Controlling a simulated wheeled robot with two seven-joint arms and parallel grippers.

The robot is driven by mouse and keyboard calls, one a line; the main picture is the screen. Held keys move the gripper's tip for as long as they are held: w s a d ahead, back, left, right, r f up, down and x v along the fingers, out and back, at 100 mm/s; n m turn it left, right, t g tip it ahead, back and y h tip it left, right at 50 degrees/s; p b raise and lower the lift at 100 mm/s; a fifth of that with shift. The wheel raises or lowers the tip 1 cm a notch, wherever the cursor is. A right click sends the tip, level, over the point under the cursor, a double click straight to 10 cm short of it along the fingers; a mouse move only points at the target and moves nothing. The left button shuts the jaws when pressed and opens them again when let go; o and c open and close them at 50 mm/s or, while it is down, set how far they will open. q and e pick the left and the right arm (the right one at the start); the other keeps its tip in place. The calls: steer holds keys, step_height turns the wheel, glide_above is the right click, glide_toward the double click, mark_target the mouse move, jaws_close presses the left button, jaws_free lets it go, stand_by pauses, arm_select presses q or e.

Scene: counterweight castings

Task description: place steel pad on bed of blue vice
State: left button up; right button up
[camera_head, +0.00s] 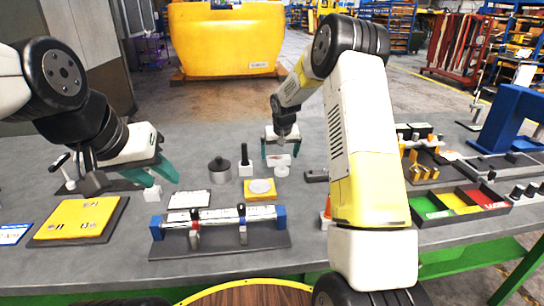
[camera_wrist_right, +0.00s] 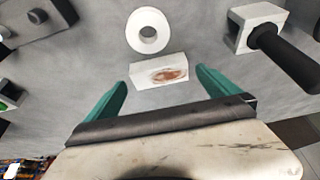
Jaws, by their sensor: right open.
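A small pale block with a rusty brown patch, which looks like the steel pad (camera_head: 279,160), lies on the grey table. It also shows in the right wrist view (camera_wrist_right: 159,72). My right gripper (camera_head: 280,152) is open and empty above the table, with its teal fingers on either side of the block and clear gaps beside it. A large blue frame, likely the blue vice (camera_head: 501,112), stands at the far right, with a grey bed at its foot, partly cut off by the picture edge. My left gripper (camera_head: 161,180) is open and empty at the left, near a white cube (camera_head: 152,194).
A white ring (camera_head: 282,171) lies beside the block. A black-handled piece (camera_head: 245,161) and a grey round weight (camera_head: 220,170) stand left of it. A blue-ended rail fixture (camera_head: 220,217) is in front. A coloured tray (camera_head: 461,203) and my right forearm lie between block and vice.

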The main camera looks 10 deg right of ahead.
steer(key=shift+x, duration=1)
steer(key=c, duration=1.8)
steer(key=shift+r, duration=0.15)
steer(key=shift+c, duration=1)
